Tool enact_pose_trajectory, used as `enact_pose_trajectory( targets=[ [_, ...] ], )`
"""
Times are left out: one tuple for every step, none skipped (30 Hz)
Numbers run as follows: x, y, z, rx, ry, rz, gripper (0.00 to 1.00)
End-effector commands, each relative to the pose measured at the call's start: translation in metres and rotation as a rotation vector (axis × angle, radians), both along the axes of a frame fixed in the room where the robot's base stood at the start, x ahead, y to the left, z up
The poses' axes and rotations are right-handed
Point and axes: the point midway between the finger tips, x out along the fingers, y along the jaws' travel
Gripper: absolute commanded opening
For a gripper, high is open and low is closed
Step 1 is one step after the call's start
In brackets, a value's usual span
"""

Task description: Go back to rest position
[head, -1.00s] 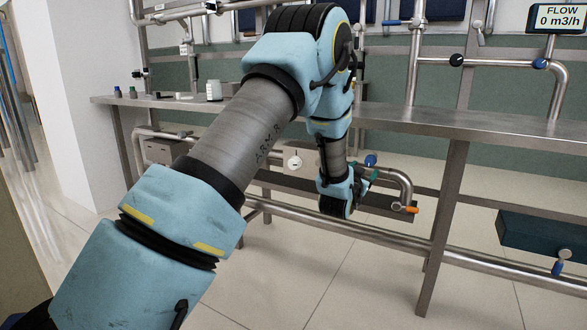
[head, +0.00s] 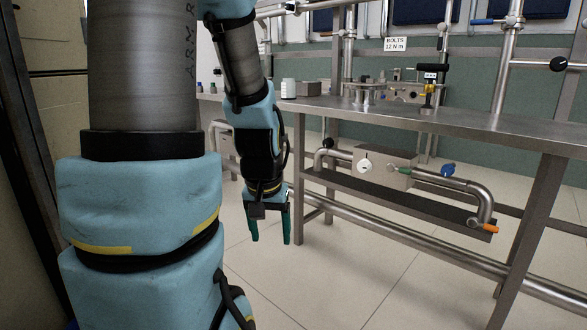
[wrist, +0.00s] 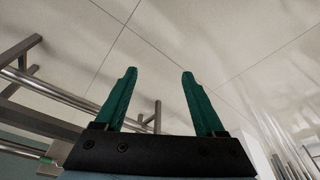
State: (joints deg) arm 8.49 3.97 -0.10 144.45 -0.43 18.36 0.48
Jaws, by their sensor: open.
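My gripper (head: 270,228) hangs fingers-down at the end of my blue and grey arm in the head view, left of the workbench (head: 400,118) and clear of it. Its two green fingers are apart with nothing between them. In the wrist view my gripper (wrist: 160,95) also shows open and empty, with only floor tiles beyond the fingertips. My upper arm fills the left of the head view and hides what lies behind it.
Under the bench runs a pipe with a grey box (head: 383,167), a blue knob (head: 447,170) and an orange-tipped handle (head: 490,228). A white jar (head: 288,88) and a metal flanged part (head: 366,92) stand on top. Floor in front is clear.

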Motion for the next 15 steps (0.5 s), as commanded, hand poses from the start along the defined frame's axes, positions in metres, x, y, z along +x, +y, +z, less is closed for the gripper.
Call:
enact_pose_trajectory(
  targets=[
    [-0.019, 0.011, 0.002, 0.005, 0.044, 0.031, 0.71],
    [-0.029, 0.017, 0.002, 0.008, 0.072, 0.048, 0.71],
    [-0.041, 0.022, 0.007, 0.011, 0.102, 0.064, 0.71],
    [-0.037, 0.019, 0.02, 0.01, 0.096, 0.057, 0.71],
    [-0.037, 0.019, 0.026, 0.011, 0.095, 0.055, 0.71],
    [-0.036, 0.018, 0.034, 0.01, 0.095, 0.054, 0.71],
    [-0.036, 0.018, 0.04, 0.01, 0.095, 0.054, 0.71],
    [-0.036, 0.018, 0.046, 0.01, 0.094, 0.053, 0.71],
    [-0.036, 0.018, 0.055, 0.01, 0.094, 0.053, 0.71],
    [-0.036, 0.018, 0.061, 0.01, 0.094, 0.053, 0.71],
    [-0.036, 0.018, 0.069, 0.01, 0.093, 0.053, 0.71],
    [-0.036, 0.018, 0.078, 0.01, 0.093, 0.052, 0.71],
    [-0.036, 0.018, 0.087, 0.01, 0.093, 0.052, 0.71],
    [-0.036, 0.018, 0.095, 0.01, 0.093, 0.052, 0.71],
    [-0.035, 0.018, 0.108, 0.01, 0.093, 0.052, 0.71]
  ],
)
